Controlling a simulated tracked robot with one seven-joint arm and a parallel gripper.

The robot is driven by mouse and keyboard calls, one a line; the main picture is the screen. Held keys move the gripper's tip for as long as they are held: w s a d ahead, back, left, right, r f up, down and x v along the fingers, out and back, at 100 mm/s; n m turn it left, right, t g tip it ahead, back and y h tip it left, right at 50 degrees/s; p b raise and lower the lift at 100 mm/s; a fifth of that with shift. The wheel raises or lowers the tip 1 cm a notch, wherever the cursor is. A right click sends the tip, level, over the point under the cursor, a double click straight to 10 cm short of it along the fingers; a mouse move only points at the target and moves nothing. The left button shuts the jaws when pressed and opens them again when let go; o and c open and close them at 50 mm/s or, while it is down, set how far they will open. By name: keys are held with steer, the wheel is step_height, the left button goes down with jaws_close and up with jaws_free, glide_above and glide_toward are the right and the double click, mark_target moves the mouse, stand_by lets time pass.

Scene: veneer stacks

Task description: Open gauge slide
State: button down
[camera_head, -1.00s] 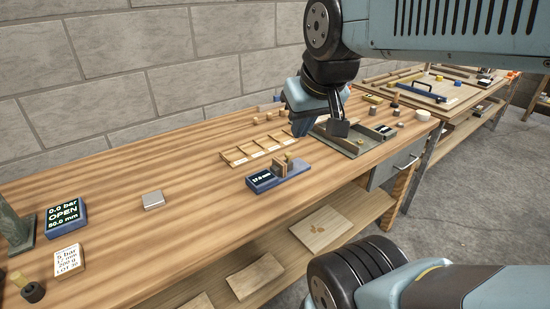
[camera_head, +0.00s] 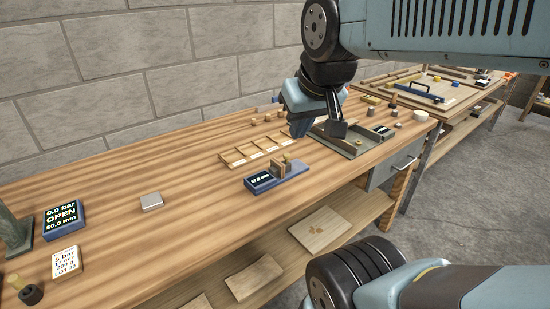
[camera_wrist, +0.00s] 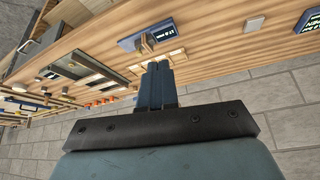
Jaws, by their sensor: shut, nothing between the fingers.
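The gauge (camera_head: 262,182) is a blue block with a dark display that seems to read 17.0 mm. It lies on the bench near the front edge. Its slide end (camera_head: 281,170) has a tan upright piece and a small brass-coloured knob, on a blue base running right. The gauge also shows upside down in the wrist view (camera_wrist: 133,43). My gripper (camera_head: 299,130) is above the bench, behind and slightly right of the gauge, apart from it. In the wrist view its blue fingers (camera_wrist: 158,72) are together with nothing between them. The exact slide gap is too small to tell.
A wooden divided tray (camera_head: 240,155) lies behind the gauge. A grey shallow tray (camera_head: 352,148) stands to the right, below my wrist. A blue readout box (camera_head: 64,215), a label card (camera_head: 67,262) and a metal block (camera_head: 152,201) stand at left, with clear bench between.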

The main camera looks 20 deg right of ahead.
steer(key=c, duration=1.8)
jaws_free()
steer(key=shift+o, duration=0.7)
steer(key=shift+w, duration=0.1)
steer(key=shift+o, duration=0.8)
steer(key=shift+w+r, duration=0.1)
steer(key=shift+w, duration=0.25)
steer(key=shift+o, duration=1.4)
steer(key=w+d+f+n+g+h, duration=0.1)
steer(key=w+n+g, duration=0.3)
steer(key=w, duration=0.9)
steer(key=shift+w+d+n+h, duration=0.15)
steer(key=shift+d+n+h, duration=0.35)
steer(key=shift+n, duration=0.4)
steer(key=n+g+h, duration=0.2)
steer(key=n+g, duration=0.2)
steer(key=n, duration=0.2)
glide_above(286, 154)
steer(key=w+a, duration=0.3)
steer(key=a, duration=0.2)
step_height(286, 154, down, 10)
steer(key=x, duration=1.3)
steer(key=shift+s+d+f, duration=0.1)
steer(key=shift+f, duration=0.15)
